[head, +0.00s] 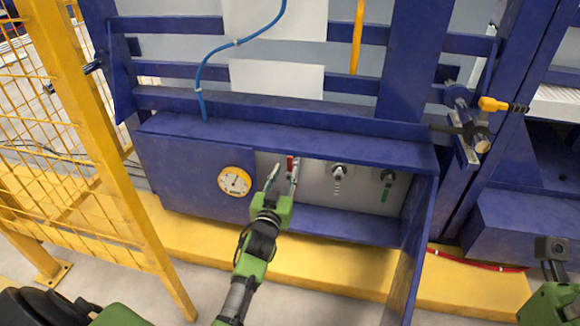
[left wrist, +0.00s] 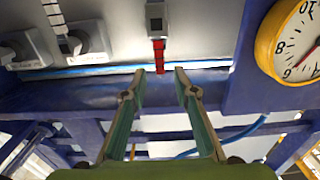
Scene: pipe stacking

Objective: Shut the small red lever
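The small red lever (head: 290,163) is on the pale back panel inside the blue cabinet, just right of the round gauge. In the left wrist view the red lever (left wrist: 160,55) sticks out from a small grey block (left wrist: 155,18). My left gripper (head: 284,173) is open, with its fingers reaching toward the lever. In the left wrist view the fingertips of my left gripper (left wrist: 160,74) stand apart on either side of the lever's line, with nothing held between them. Contact with the lever cannot be told. Part of my right arm shows at the lower right; its fingers are out of sight.
The yellow-rimmed gauge (head: 235,182) is left of my gripper. The blue cabinet's top ledge (head: 290,140) and side wall (head: 418,215) enclose the opening. A yellow mesh fence (head: 105,150) stands at left.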

